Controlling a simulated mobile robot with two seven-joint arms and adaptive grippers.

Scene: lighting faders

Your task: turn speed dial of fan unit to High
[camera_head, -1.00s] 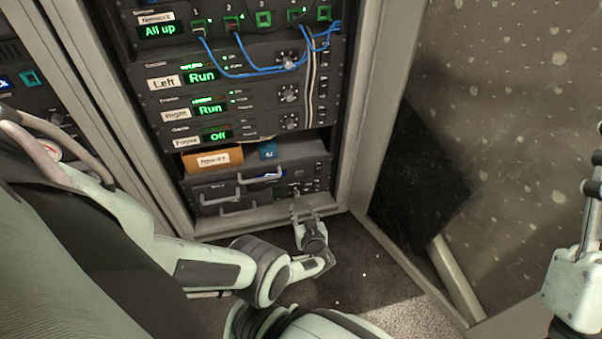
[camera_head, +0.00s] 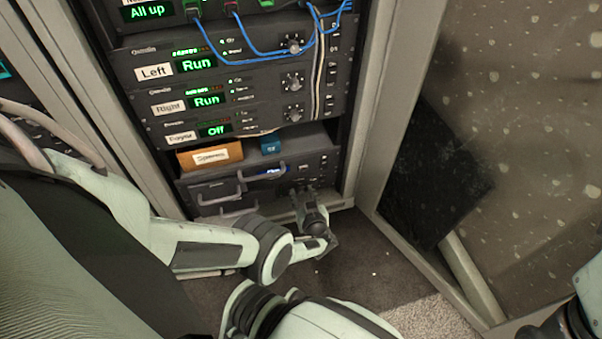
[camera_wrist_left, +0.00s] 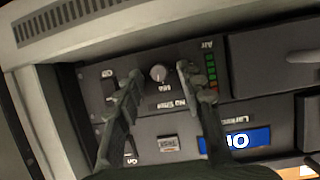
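The fan unit (camera_head: 325,170) is the dark panel low in the rack, with handles and a small blue display (camera_head: 272,171). In the left wrist view its round grey dial (camera_wrist_left: 158,73) shows between my fingertips, near a column of green lights and small switches. My left gripper (camera_head: 306,192) is in front of the unit's lower right. In the left wrist view the left gripper (camera_wrist_left: 158,78) is open, one finger on each side of the dial. I cannot tell whether the fingers touch it. My right gripper is out of view; only part of my right arm shows at the bottom right.
An orange box (camera_head: 210,156) and a small blue box (camera_head: 271,145) sit on the shelf above the unit. Higher units have knobs, green displays and blue cables (camera_head: 262,50). The rack's right post (camera_head: 378,110) is close to my left gripper. Open floor (camera_head: 375,265) lies right of my arm.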

